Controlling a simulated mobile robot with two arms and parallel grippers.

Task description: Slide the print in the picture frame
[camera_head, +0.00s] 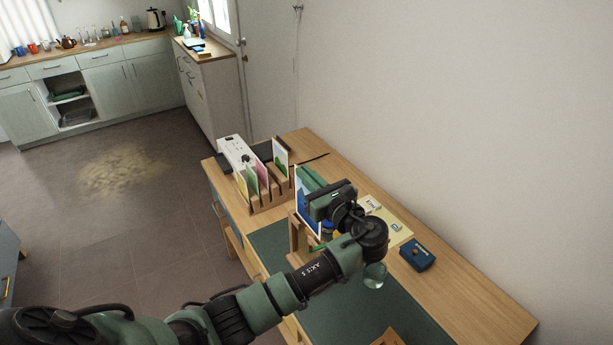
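My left arm reaches in from the lower left over the desk. My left gripper (314,184) is above the desk's middle, its green parts pointing away. A blue print with a white edge (307,208) stands upright right beside the gripper. I cannot tell whether the fingers touch it, as the gripper body hides the contact. Below the print is an upright wooden piece (295,237), perhaps the picture frame, partly hidden by the print and my arm. My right gripper is not in view.
A wooden rack (267,199) with several coloured cards stands beyond the gripper. A white box (236,152) is behind it. A glass (375,276), a dark blue box (417,255) and a yellow sheet (398,232) lie nearer right. The green mat (345,305) has bare room.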

